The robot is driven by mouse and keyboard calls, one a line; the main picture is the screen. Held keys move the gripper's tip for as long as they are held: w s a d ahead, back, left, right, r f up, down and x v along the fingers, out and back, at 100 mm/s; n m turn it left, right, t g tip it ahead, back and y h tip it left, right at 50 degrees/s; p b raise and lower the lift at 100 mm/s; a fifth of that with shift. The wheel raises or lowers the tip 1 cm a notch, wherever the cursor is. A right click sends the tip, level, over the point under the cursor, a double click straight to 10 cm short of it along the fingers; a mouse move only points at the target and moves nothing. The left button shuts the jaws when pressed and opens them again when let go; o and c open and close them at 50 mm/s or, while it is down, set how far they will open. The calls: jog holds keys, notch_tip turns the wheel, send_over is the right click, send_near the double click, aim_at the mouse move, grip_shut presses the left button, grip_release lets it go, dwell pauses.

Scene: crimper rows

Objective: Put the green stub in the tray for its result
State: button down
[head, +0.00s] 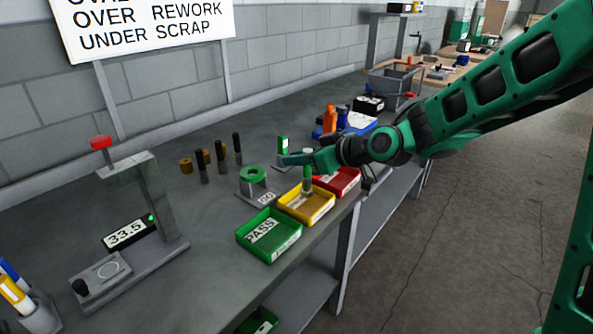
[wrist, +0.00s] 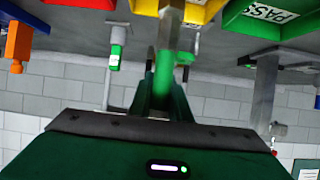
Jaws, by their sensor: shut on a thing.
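My gripper (head: 304,160) is shut on the green stub (head: 307,171), which is upright with a grey lower part. The stub also shows between the fingers in the wrist view (wrist: 163,72). In the head view its lower end overlaps the yellow tray (head: 322,213); I cannot tell whether it touches the floor. The green tray (head: 284,248), labelled PASS, is nearer to the left, and the red tray (head: 352,185) is farther to the right. The yellow and red labels are not readable. A partly cut-off wall sign (head: 145,22) reads "OVER REWORK" and "UNDER SCRAP".
A green ring gauge (head: 253,174) marked GO stands behind the trays. A press-like gauge (head: 145,195) has a display (head: 129,233) reading 33.5 and a lit green lamp. Dark posts (head: 237,148) and brass rings (head: 187,165) stand at the back.

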jog(key=shift+f, duration=1.7)
jog(key=shift+f, duration=0.1)
jog(key=c, duration=1.6)
grip_release()
jog(key=shift+c, duration=0.2)
jog(key=v, duration=1.2)
jog(key=shift+s, duration=0.1)
